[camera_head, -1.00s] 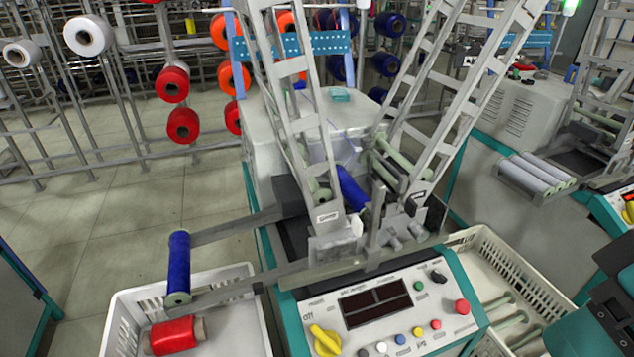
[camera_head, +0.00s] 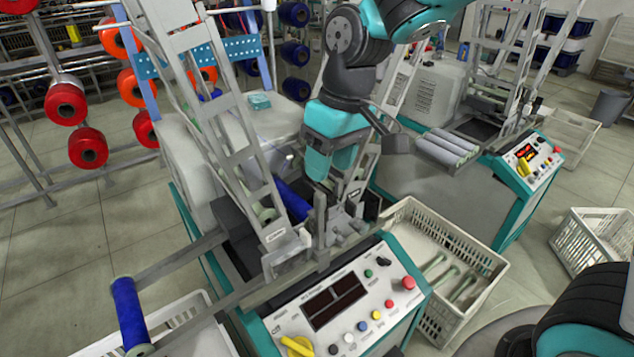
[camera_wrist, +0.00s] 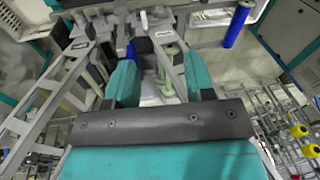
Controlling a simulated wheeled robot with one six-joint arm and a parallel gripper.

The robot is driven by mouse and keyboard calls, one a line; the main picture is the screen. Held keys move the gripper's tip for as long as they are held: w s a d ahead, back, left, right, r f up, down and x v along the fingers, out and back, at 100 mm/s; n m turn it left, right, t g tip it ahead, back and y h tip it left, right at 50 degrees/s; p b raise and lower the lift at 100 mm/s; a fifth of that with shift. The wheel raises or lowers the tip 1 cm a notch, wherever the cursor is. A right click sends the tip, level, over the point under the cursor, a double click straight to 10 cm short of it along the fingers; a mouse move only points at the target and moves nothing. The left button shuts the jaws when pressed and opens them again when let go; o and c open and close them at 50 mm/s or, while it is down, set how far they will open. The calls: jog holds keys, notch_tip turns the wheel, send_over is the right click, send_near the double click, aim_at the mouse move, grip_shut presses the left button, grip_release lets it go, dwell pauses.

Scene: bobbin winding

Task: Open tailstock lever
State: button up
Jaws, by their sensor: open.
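The winding machine (camera_head: 350,300) stands in the middle of the head view, with buttons on its front panel. A blue bobbin (camera_head: 293,201) lies between its ladder-like frames. A grey upright lever (camera_head: 320,217), which looks like the tailstock lever, stands just right of that bobbin above the panel. My gripper (camera_head: 330,172) is above and close to this lever, pointing down; I cannot tell whether it touches. In the wrist view my gripper (camera_wrist: 162,66) has its two teal fingers apart, with metal machine parts beyond and between them and nothing clearly held.
A blue spool (camera_head: 130,314) sits at the rail end at lower left. A white crate (camera_head: 450,235) with pale green tubes stands right of the machine. A second machine (camera_head: 430,185) stands further right.

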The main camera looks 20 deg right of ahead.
jog(key=m+h+p, duration=0.1)
jog(key=h+p, duration=0.1)
jog(key=p, duration=0.3)
send_over(320, 193)
jog(key=f, duration=0.2)
jog(key=shift+m, duration=0.3)
notch_tip(320, 193, down, 18)
jog(key=p, duration=0.4)
jog(key=shift+r, duration=0.15)
jog(key=shift+c, duration=0.5)
grip_shut()
